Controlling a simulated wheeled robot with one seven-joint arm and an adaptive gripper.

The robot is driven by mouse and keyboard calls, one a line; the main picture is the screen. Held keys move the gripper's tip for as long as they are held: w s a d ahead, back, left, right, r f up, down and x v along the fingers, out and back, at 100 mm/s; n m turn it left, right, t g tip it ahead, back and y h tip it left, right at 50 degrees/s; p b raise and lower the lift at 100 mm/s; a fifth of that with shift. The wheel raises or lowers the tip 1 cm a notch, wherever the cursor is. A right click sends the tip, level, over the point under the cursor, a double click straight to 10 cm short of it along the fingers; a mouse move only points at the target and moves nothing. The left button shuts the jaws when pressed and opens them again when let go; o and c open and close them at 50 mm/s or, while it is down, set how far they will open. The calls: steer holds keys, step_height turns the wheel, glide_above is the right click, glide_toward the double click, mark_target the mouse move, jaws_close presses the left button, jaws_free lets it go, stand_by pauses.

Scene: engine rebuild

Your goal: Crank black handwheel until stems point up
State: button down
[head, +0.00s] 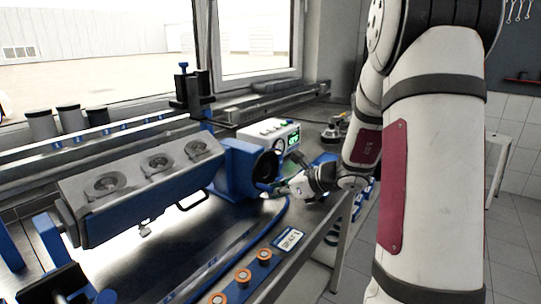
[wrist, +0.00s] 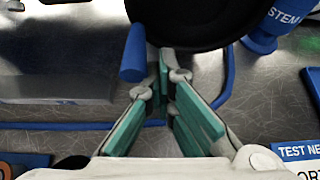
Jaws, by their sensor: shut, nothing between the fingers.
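The black handwheel (head: 265,166) sits on the right side of a blue stand (head: 238,168), facing my gripper. In the wrist view the dark wheel (wrist: 195,22) fills the top, with a blue crank handle (wrist: 133,54) at its lower left. My gripper (head: 268,191) is at the wheel's lower edge. In the wrist view its green-padded fingers (wrist: 165,72) are shut and empty, just right of the handle; whether they touch it or the wheel I cannot tell. The grey cylinder head (head: 148,178) is tilted in the fixture, round recesses facing up. A small stem-like part (head: 145,230) hangs below it.
A white box with a green display (head: 270,135) stands behind the wheel. A blue hose (head: 270,225) runs along the bench below. Several orange-ringed parts (head: 243,276) and a label plate (head: 288,239) lie at the front edge. Grey cylinders (head: 70,120) stand by the window.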

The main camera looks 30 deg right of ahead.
mark_target(271, 188)
steer(key=shift+s+a+r, duration=0.1)
steer(key=shift+a+r, duration=0.1)
steer(key=shift+a, duration=0.55)
steer(key=shift+d+r, duration=0.1)
steer(key=shift+s+r, duration=0.1)
steer(key=shift+r, duration=0.3)
steer(key=shift+p, duration=0.3)
steer(key=shift+a+r, duration=0.25)
steer(key=shift+r, duration=0.15)
steer(key=shift+a+r+p, duration=0.1)
steer(key=shift+p, duration=0.2)
steer(key=shift+s+a+r, duration=0.1)
steer(key=shift+a+r, duration=0.1)
steer(key=shift+r, duration=0.15)
steer(key=shift+a+r+p, duration=0.15)
steer(key=shift+r+p, duration=0.35)
